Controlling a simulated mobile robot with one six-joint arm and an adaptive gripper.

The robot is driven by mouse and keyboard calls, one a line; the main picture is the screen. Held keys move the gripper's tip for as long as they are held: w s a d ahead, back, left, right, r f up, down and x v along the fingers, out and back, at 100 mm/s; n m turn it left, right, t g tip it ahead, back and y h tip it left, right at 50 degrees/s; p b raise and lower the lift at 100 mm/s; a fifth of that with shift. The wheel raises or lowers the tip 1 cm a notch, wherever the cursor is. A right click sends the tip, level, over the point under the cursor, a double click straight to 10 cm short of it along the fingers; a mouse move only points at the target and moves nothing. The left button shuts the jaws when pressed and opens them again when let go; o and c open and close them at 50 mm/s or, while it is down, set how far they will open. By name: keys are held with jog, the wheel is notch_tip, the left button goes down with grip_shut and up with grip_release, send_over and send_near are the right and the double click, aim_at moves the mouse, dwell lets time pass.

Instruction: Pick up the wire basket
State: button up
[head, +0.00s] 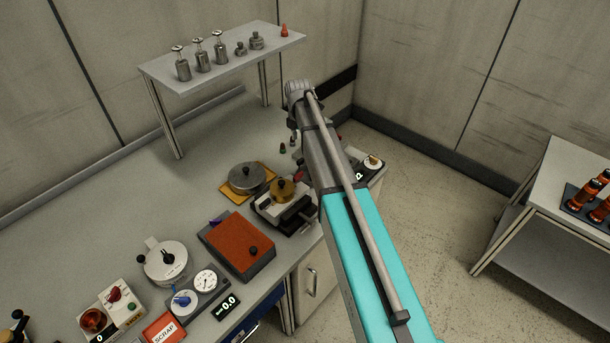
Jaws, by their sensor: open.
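I cannot make out a wire basket in the head view. My arm reaches up from the bottom right over the bench's right end, and its far end is a grey ribbed joint. My gripper's fingers do not show; the arm may hide them. The arm also hides part of the bench's right end.
A raised shelf (215,69) carries metal weights. A side table (560,190) with orange-black cylinders (587,193) stands right, across open floor.

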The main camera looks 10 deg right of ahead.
aim_at(298, 164)
jog(key=shift+w+n, duration=0.6)
notch_tip(298, 164, down, 8)
jog(key=b, duration=0.8)
jog(key=shift+f+b, duration=0.25)
jog(key=shift+b, duration=0.05)
dwell(0.3)
jog(key=shift+a+f+b, duration=0.15)
jog(key=shift+f+b, duration=2.45)
jog(key=shift+s, duration=0.1)
grip_shut()
